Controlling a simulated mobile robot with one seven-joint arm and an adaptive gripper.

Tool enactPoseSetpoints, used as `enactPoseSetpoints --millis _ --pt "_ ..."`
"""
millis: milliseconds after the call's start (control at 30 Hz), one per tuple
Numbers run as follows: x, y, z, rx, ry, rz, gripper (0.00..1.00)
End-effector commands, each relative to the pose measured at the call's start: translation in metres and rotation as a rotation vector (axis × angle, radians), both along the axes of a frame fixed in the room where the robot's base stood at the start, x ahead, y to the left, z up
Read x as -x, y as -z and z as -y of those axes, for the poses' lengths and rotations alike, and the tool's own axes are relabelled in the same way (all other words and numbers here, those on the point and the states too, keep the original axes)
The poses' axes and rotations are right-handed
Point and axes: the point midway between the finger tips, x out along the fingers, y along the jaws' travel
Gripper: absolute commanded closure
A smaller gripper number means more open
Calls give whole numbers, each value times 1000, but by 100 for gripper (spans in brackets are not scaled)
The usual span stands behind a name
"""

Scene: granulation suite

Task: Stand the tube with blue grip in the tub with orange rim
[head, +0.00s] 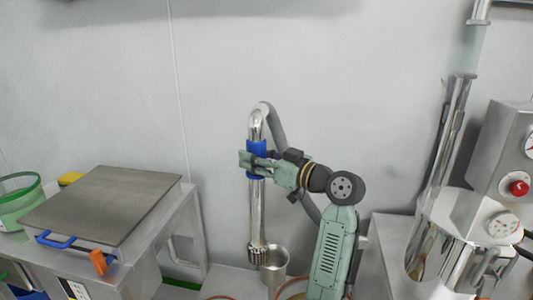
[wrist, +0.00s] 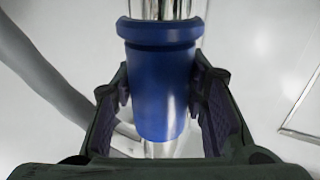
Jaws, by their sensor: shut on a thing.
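The tube with blue grip (head: 257,212) is a shiny metal pipe, bent over at the top, with a grey hose running from the bend. It hangs upright in my gripper (head: 250,162). My gripper is shut around the blue grip (wrist: 160,85), whose collar shows above the fingers in the wrist view. The tube's slotted lower end is just left of a plain metal cup's rim; whether they touch is unclear. Orange-brown rim arcs (head: 291,284) show at the bottom edge, partly hidden by my arm and cut off, so I cannot tell the tub's full shape.
The metal cup (head: 274,268) stands near the tube's lower end. At left is a steel bench with a flat plate (head: 105,203), an orange-handled item (head: 99,262) and a green container (head: 20,205). At right stands steel machinery (head: 465,235) with gauges and a red button.

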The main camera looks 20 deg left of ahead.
Motion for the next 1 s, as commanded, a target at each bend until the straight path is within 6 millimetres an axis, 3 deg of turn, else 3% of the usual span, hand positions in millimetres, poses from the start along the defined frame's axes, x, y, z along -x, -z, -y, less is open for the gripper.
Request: enactPoseSetpoints --millis 1000 --pt "104 -2 -59 -2 -2 3 100"
